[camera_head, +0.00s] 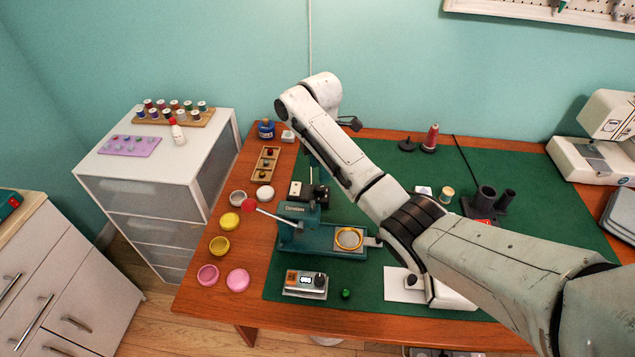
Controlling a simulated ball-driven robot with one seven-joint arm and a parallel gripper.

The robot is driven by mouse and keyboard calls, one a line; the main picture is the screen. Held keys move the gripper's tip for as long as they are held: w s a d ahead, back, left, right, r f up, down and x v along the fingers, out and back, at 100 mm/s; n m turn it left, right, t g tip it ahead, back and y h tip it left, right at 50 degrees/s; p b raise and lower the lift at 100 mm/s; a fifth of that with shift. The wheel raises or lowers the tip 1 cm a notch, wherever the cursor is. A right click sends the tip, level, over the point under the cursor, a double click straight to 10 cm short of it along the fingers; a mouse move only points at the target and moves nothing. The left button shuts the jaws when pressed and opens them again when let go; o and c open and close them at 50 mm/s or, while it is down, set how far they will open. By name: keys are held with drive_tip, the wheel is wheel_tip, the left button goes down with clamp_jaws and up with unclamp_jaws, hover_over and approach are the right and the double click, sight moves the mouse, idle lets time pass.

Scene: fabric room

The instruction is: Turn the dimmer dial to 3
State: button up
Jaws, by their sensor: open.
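A small light-coloured box with a lit display, which looks like the dimmer (304,291), sits near the front edge of the green mat. A black round dial (319,280) is on its right side. The display digits and the dial's marks are too small to read. My gripper (349,123) is far behind the box, near the back wall, and not touching it. It is mostly hidden behind my own arm; only a dark part shows at the right of the wrist. It is open, and I see nothing held.
A teal press (300,238) with a red-knobbed lever stands just behind the box. A green ball (346,293) lies to its right. Several round pots and lids line the wooden left edge. A white card (400,283) lies farther right. A sewing machine (590,155) stands far right.

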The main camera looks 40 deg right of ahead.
sight(320, 188)
wheel_tip(320, 188, down, 7)
drive_tip(key=shift+r, duration=0.1)
drive_tip(key=shift+c, duration=0.3)
drive_tip(key=c, duration=1)
